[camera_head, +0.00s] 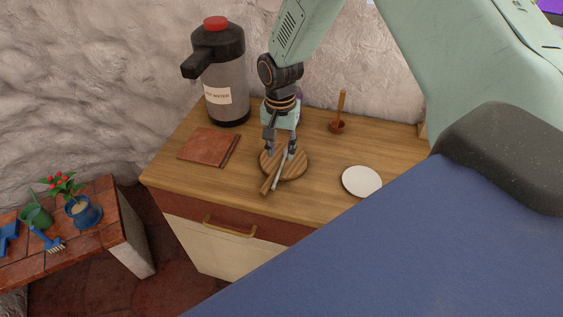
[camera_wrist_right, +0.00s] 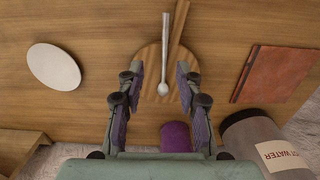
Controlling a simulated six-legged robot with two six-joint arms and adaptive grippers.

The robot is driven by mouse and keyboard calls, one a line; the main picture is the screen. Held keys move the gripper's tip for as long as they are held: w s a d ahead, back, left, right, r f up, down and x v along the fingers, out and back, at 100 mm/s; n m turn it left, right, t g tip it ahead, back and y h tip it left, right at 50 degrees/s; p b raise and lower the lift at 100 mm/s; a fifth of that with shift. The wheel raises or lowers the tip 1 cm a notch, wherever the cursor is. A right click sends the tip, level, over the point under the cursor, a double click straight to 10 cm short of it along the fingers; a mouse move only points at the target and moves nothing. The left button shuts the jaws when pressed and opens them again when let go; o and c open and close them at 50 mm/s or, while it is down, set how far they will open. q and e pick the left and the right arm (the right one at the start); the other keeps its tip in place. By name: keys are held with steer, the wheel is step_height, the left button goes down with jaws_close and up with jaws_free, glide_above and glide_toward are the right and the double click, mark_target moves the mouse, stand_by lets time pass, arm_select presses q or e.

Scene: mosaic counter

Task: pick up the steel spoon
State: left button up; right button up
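The steel spoon (camera_wrist_right: 165,52) lies on a round wooden board (camera_wrist_right: 149,60), its bowl toward my palm and its handle running along the board's wooden handle (camera_wrist_right: 180,22). In the head view the spoon (camera_head: 279,174) shows only in part below my right gripper (camera_head: 279,153), which points down over the board (camera_head: 297,168). In the wrist view my right gripper (camera_wrist_right: 160,76) is open, with one finger on each side of the spoon and visible gaps on both sides. Whether the fingertips touch the board is unclear. My left gripper is not in view.
A white plate (camera_head: 361,181) lies right of the board, a reddish-brown mat (camera_head: 205,145) left of it. A hot-water dispenser (camera_head: 226,80) and a brown cup with a wooden stick (camera_head: 338,126) stand behind. A purple cylinder (camera_wrist_right: 174,136) stands near the board. Bare counter (camera_head: 222,183) lies in front.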

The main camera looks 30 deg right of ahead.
mark_target(279, 172)
steer(key=shift+w+f, duration=0.25)
steer(key=shift+f, duration=0.3)
step_height(279, 172, down, 6)
steer(key=shift+w+a, duration=0.1)
steer(key=shift+w+f, duration=0.15)
steer(key=shift+f, duration=0.3)
jaws_close()
